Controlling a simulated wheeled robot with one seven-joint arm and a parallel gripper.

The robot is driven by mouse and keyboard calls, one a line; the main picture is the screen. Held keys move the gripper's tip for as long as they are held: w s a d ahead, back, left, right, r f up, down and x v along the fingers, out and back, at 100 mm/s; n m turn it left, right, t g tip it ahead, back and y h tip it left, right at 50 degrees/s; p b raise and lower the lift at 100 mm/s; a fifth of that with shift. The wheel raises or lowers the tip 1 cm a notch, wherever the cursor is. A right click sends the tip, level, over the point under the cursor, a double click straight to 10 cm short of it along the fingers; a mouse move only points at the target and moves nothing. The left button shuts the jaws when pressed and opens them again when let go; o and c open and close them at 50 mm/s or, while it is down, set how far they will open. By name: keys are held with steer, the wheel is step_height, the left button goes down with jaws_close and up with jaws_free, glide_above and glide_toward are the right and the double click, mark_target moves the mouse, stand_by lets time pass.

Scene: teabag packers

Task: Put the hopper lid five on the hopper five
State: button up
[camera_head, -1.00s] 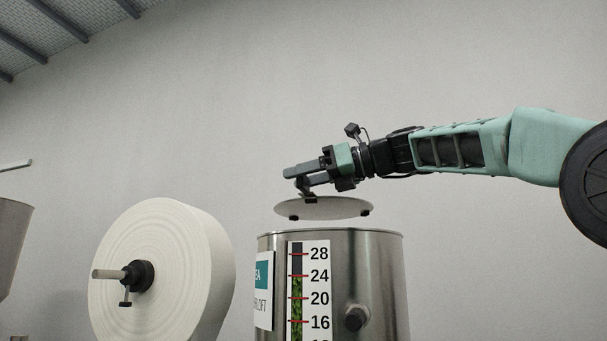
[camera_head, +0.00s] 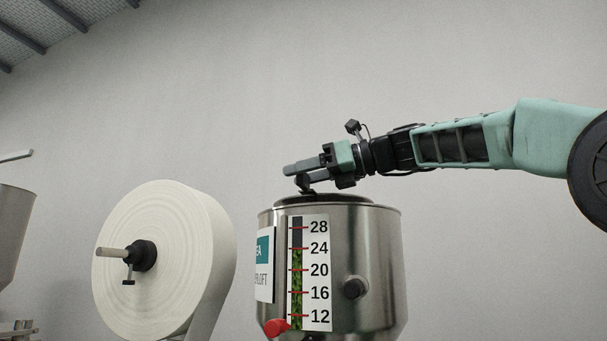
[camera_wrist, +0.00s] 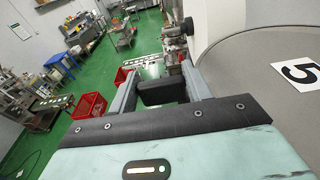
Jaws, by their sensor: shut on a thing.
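The hopper (camera_head: 375,250) is a shiny steel drum with a level scale and a green-filled sight strip, standing upright at the lower middle of the head view. The round lid (camera_head: 345,199) shows as a thin dark disc at the hopper's top, level and within the rim's width. I cannot tell whether it rests there or hangs just above. My gripper (camera_head: 304,180) is over the lid's left part, shut on its dark handle. In the wrist view, the handle (camera_wrist: 160,92) is between the fingers, and the grey lid surface (camera_wrist: 240,62) bears a white label marked 5 (camera_wrist: 300,72).
A big white paper roll (camera_head: 165,250) on a spindle stands left of the hopper. Part of another steel hopper (camera_head: 12,230) is at the left edge. Red crates (camera_wrist: 88,106) stand on the green floor far below.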

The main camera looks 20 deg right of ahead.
steer(key=shift+f+b, duration=0.4)
steer(key=shift+f, duration=0.05)
steer(key=o, duration=1.3)
steer(key=shift+c, duration=0.2)
steer(key=b+v, duration=0.3)
steer(key=v, duration=1.4)
steer(key=shift+s+b, duration=0.15)
steer(key=shift+b, duration=0.25)
steer(key=shift+d, duration=0.15)
